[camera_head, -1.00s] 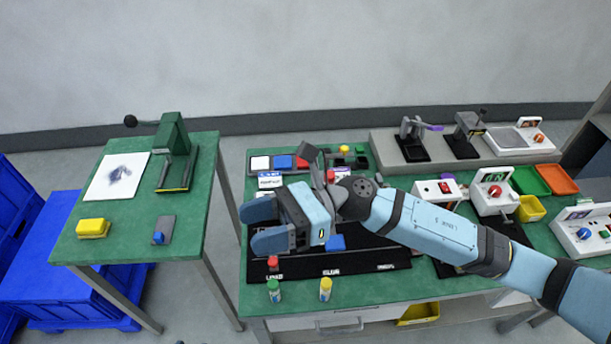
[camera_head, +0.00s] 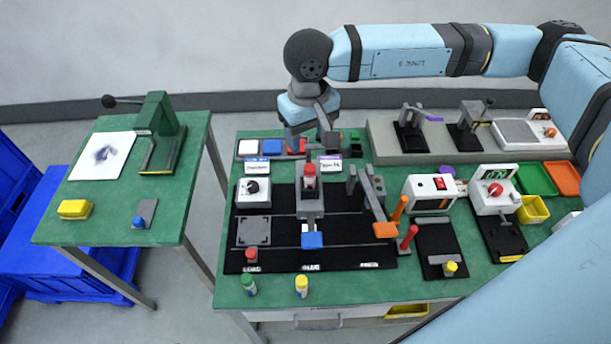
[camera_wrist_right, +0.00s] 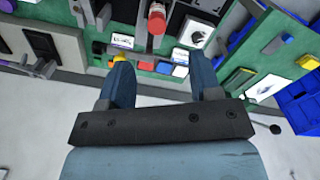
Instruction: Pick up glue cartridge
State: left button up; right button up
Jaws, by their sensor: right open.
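A red-topped cartridge (camera_head: 310,175) stands upright in the grey holder of the glue station; it also shows in the right wrist view (camera_wrist_right: 156,18), beyond the fingertips. Two similar small bottles, one green-capped (camera_head: 248,285) and one yellow-capped (camera_head: 301,286), stand at the table's front edge. I cannot tell from the pictures which of them is the glue cartridge. My right gripper (camera_head: 308,135) is above the back of the table, behind the red-topped cartridge and apart from it. In the right wrist view its two blue fingers (camera_wrist_right: 160,82) are spread and empty. My left gripper is not in view.
The black station mat (camera_head: 270,262) carries a white knob box (camera_head: 253,192), a blue block (camera_head: 312,240) and an orange-tipped lever (camera_head: 384,230). Colored blocks line the back edge below my gripper. A side table (camera_head: 105,225) with a green press (camera_head: 160,130) stands left.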

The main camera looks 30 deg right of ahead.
aim_at(310, 167)
notch_tip(310, 167, down, 7)
jog(key=shift+p, duration=0.6)
jog(key=f, duration=0.1)
jog(key=f+p, duration=0.1)
jog(key=f, duration=0.1)
jog(key=f+p, duration=0.1)
jog(key=shift+w+d+f, duration=0.1)
jog(key=shift+d+f, duration=0.15)
jog(key=shift+f, duration=0.5)
jog(key=shift+c, duration=0.2)
jog(key=c, duration=1)
